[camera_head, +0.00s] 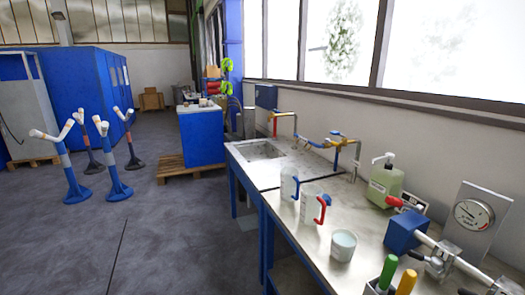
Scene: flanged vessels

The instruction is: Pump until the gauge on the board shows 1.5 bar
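A round white-faced gauge (473,214) is mounted on an upright grey board (487,203) at the right end of the bench. Its needle and scale are too small to read surely. In front of the board, a blue block (404,231) sits on the bench with a red handle (391,201) behind it. A pale pipe (425,240) runs from the block toward the lower right, with metal clamps (441,259) around it. A green pump-top bottle (383,181) stands behind the block; I cannot tell which part is the pump. Neither of my grippers is in view.
Two clear jugs with a blue (296,188) and a red handle (322,209) and a pale cup (342,245) stand on the metal bench (300,235). Green (387,272) and yellow-handled tools (406,282) stand at the front edge. A sink (260,150) and taps lie farther back.

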